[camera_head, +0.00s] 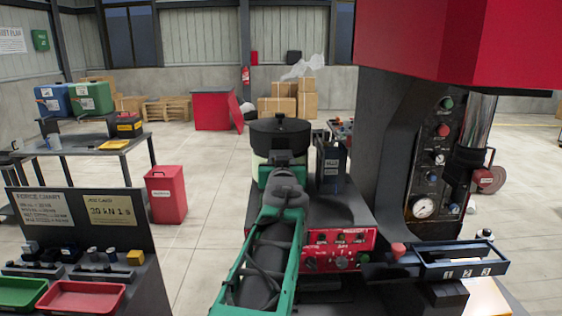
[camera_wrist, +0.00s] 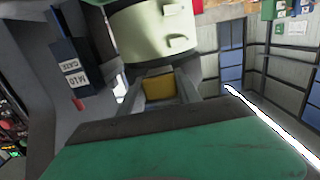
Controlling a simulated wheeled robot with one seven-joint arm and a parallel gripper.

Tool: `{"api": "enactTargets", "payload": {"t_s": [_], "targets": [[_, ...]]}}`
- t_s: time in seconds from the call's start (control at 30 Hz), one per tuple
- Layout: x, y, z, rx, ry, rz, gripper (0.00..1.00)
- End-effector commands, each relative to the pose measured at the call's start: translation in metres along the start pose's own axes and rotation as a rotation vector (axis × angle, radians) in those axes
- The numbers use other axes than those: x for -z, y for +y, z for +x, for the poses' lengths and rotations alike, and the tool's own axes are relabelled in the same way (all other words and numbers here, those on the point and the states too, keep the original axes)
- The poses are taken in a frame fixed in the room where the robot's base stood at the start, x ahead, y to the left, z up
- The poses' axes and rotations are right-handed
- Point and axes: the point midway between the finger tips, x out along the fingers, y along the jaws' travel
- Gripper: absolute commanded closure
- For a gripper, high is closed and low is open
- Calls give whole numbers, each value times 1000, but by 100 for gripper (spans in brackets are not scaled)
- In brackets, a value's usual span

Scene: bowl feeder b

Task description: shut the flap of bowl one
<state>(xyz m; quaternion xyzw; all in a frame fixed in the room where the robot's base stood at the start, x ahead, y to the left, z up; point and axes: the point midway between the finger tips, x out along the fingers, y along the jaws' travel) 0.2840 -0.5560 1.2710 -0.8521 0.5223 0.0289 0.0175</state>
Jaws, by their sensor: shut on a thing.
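A bowl feeder with a black top (camera_head: 280,132) and a pale cream body stands straight ahead, beyond my green arm. Its cream body (camera_wrist: 155,35) fills the upper middle of the wrist view, with small pale lugs on its side. My gripper (camera_wrist: 161,92) is just under that body in the wrist view, its two grey fingers on either side of a yellow piece (camera_wrist: 159,87). The gripper is shut on this yellow piece. I cannot tell whether it is part of the flap. In the head view my arm hides the fingers and the bowl's near lower side.
A dark labelled box (camera_head: 331,166) stands close to the right of the bowl; it also shows in the wrist view (camera_wrist: 70,72). A red control panel (camera_head: 338,248) and a black press column (camera_head: 385,140) are on the right. A red bin (camera_head: 166,195) stands left on open floor.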

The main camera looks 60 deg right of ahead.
Motion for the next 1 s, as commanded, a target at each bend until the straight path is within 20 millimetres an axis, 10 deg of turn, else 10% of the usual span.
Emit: {"api": "enactTargets", "payload": {"t_s": [1.0], "targets": [[33,0,17,1,-875,0,100]]}}
